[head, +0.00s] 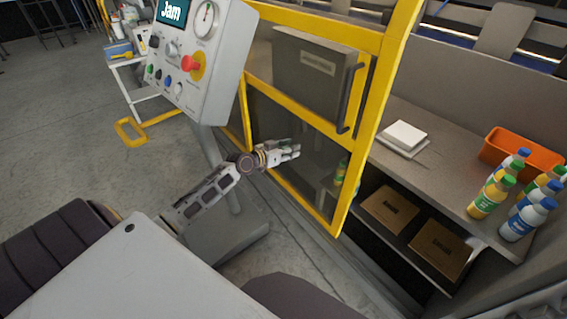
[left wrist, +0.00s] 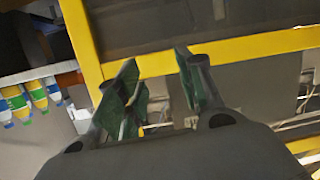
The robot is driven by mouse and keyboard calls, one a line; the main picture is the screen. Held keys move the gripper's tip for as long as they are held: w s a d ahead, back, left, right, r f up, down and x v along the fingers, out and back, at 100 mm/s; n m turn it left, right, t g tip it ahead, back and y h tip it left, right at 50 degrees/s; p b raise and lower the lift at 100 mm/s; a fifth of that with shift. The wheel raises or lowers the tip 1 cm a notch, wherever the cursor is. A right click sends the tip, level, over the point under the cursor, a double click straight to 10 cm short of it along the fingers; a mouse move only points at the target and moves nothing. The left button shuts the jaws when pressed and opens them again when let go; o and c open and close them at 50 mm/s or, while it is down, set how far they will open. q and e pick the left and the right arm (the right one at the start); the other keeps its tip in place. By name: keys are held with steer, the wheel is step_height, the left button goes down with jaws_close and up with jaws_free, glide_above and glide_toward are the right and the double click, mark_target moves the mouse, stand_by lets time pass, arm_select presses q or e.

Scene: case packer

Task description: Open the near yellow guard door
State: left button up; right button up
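The near yellow guard door (head: 384,75) has a yellow frame with clear panels and a dark vertical handle (head: 350,97) near its right edge. Whether it is fully closed, I cannot tell. My left gripper (head: 293,150) is in front of the door's lower panel, below and left of the handle, apart from it. In the left wrist view its two fingers (left wrist: 160,92) are spread with nothing between them, and the yellow frame (left wrist: 245,47) crosses behind them. My right gripper does not show.
A control panel (head: 205,65) with a "Jam" screen stands left of the door. A shelf (head: 445,165) right of it holds several bottles (head: 492,196), an orange bin (head: 522,156) and white sheets (head: 405,136). Brown boxes (head: 390,210) lie below. Floor at left (head: 60,130) is clear.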

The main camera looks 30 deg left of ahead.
arm_select(q)
step_height(320, 180, down, 7)
steer(key=s+a+g+y, duration=0.1)
steer(key=shift+s+a+f+n, duration=0.15)
steer(key=shift+a+f+n, duration=0.05)
steer(key=shift+a+n, duration=0.2)
stand_by(0.8)
